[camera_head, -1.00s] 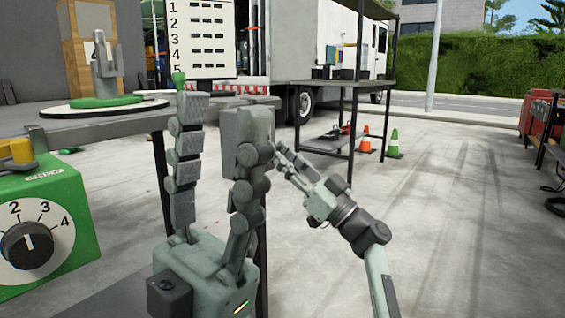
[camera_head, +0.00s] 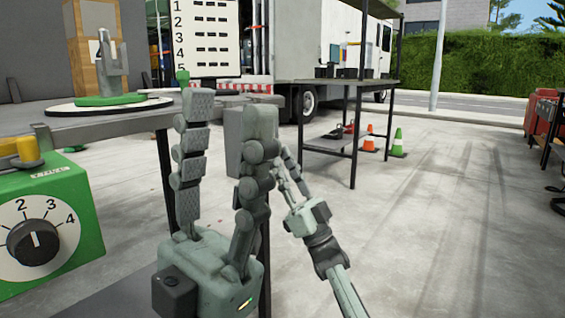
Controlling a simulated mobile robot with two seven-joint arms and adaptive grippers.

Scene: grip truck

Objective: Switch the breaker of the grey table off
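A grey table (camera_head: 100,123) stands at the left, its top running towards the middle. My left gripper (camera_head: 222,102) is large in the foreground, pointing up, its two fingers wide apart with nothing held between them. A plain grey box (camera_head: 233,140) shows behind its right finger, near the table's end; I cannot tell whether it is the breaker, and no switch shows on it. My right gripper (camera_head: 287,168) is farther off, partly hidden behind the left gripper's right finger. Its opening is unclear.
A green box with a numbered dial (camera_head: 35,240) is close at the left. A green-based device (camera_head: 108,75) stands on the grey table. A dark shelf table (camera_head: 345,82), traffic cones (camera_head: 398,143) and a truck (camera_head: 300,40) are behind.

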